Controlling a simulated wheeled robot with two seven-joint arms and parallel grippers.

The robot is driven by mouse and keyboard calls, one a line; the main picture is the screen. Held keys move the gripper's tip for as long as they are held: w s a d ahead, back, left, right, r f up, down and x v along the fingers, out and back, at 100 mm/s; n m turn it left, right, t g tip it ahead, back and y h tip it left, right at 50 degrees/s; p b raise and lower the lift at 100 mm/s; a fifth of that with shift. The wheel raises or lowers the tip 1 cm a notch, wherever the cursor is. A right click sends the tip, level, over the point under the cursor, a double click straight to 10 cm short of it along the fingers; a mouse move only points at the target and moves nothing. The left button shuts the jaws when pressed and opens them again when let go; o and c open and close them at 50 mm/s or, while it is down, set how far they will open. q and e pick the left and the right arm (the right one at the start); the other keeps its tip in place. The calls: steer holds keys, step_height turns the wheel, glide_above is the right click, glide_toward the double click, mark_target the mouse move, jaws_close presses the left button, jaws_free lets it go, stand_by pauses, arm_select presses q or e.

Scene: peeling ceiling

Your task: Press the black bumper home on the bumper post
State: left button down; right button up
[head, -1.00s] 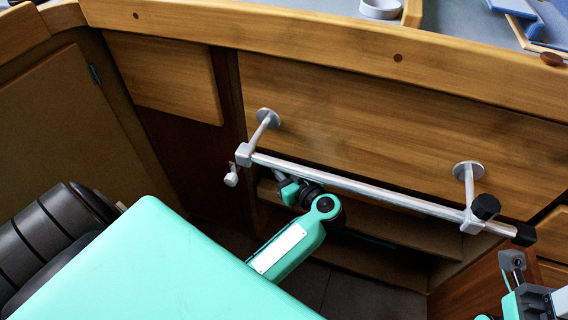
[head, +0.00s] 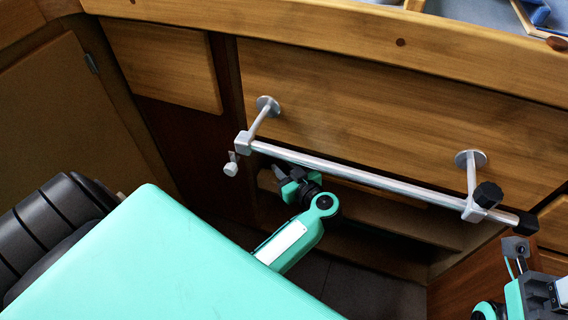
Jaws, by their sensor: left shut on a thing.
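My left gripper (head: 283,178) is just below the left part of the metal rail. It is shut on a small dark thing that seems to be the black bumper; the fingers and the arm largely hide it. A short pale stub, perhaps the bumper post (head: 231,168), hangs below the bracket at the rail's left end, left of my gripper and apart from it. My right gripper (head: 515,250) shows partly at the lower right, below the rail's right end; its fingers are not clear.
The metal rail (head: 350,174) stands off the wooden panel on two brackets. A black knob (head: 488,195) is on the right bracket, and a black cap (head: 527,223) ends the rail. Shelves lie behind my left gripper. Open floor (head: 365,290) shows below.

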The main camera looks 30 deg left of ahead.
arm_select(q)
steer(key=shift+f, duration=0.8)
steer(key=shift+f, duration=0.3)
stand_by(0.3)
steer(key=shift+f, duration=0.45)
steer(key=c, duration=1.1)
jaws_free()
